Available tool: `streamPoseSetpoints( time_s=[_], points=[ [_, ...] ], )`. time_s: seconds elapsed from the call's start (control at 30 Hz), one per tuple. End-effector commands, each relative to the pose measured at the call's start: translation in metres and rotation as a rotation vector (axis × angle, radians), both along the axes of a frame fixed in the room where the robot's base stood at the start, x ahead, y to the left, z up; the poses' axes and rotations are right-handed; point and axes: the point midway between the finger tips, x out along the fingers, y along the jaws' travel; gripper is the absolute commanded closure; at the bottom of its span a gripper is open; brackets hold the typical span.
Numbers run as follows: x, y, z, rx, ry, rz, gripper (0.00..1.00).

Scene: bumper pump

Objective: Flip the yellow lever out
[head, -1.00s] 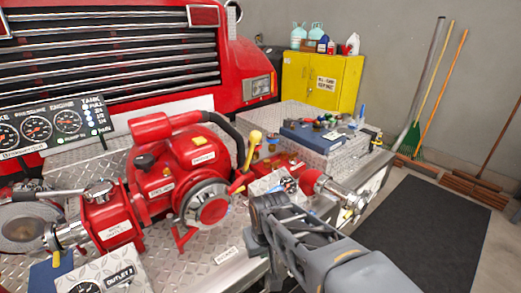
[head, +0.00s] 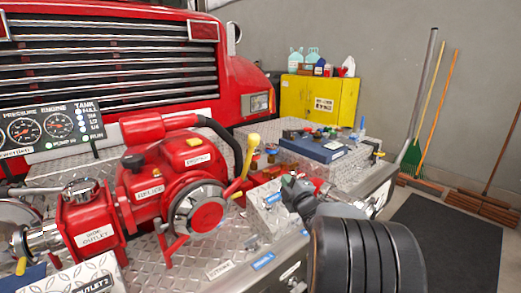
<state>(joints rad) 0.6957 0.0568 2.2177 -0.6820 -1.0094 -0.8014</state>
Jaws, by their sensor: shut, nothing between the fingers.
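The yellow lever (head: 246,163) has a round knob on top and stands upright, leaning slightly right. It is at the right side of the red pump (head: 165,185), behind its silver-rimmed round port (head: 199,208). My gripper (head: 293,188) is shut and empty, to the right of the lever and a little lower in the picture. A clear gap shows between them. My dark wrist and a ribbed black arm part fill the lower right and hide the bumper corner behind them.
The diamond-plate bumper (head: 222,251) carries the pump. A blue box (head: 312,148) and small loose items lie on the raised plate to the right. Gauges (head: 40,130) are at the left. A yellow cabinet (head: 318,98) stands behind, and a dark mat (head: 450,245) covers the floor at right.

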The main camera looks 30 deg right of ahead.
Motion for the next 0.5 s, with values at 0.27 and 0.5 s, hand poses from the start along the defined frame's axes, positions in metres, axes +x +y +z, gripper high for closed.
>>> streamPoseSetpoints(
  time_s=[0.27, 0.5],
  points=[
    [-0.004, 0.024, 0.03, -0.179, -0.151, 0.096, 1.0],
    [-0.005, 0.025, 0.032, -0.213, -0.164, 0.095, 1.0]
  ],
)
